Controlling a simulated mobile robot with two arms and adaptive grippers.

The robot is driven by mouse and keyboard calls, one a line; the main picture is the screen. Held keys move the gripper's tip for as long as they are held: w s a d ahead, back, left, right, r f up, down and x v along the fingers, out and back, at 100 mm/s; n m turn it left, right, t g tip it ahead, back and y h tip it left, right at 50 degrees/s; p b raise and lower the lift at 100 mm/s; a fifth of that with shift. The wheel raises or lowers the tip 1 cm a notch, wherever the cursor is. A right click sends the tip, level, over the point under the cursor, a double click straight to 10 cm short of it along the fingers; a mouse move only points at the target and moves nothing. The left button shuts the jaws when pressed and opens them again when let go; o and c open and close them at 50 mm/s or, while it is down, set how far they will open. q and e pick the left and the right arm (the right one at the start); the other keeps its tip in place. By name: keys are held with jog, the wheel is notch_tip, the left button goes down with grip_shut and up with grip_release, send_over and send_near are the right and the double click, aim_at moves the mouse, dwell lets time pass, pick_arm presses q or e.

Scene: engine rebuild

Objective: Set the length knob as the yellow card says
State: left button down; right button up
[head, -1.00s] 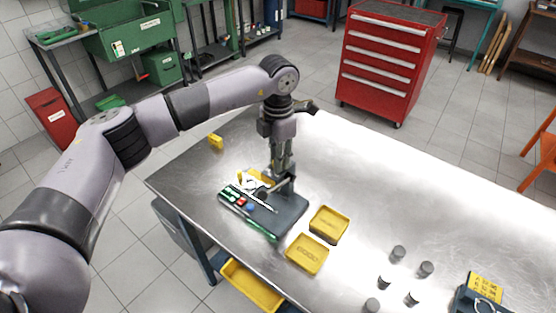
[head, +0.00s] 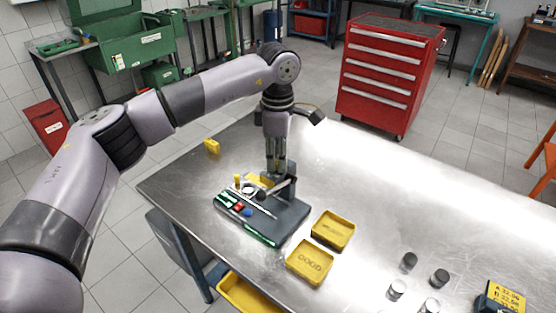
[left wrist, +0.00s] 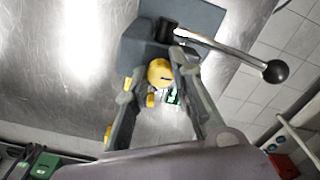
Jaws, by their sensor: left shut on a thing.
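My left gripper (head: 275,178) points down at a dark grey bench fixture (head: 285,215) on the metal table. In the left wrist view, its fingers (left wrist: 160,65) are closed around a round yellow knob (left wrist: 160,72) with a dark mark on its face. The knob is hidden by the gripper in the head view. A lever with a black ball (left wrist: 275,71) extends from the fixture. A yellow card (head: 506,297) with black lettered lines stands at the lower right; rows A and B seem to read about 32.06, and the lower row is cut off. My right gripper is out of view.
Two yellow trays (head: 333,229) sit right of the fixture, the nearer one (head: 309,262) marked GOOD. Several small metal cylinders (head: 409,261) stand toward the lower right. A small yellow object (head: 212,146) lies near the table's left edge. The table's far right is clear.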

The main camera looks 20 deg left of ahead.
pick_arm(q)
jog(key=shift+r, duration=0.1)
dwell(0.5)
jog(key=c, duration=1.4)
grip_release()
notch_tip(320, 180, up, 12)
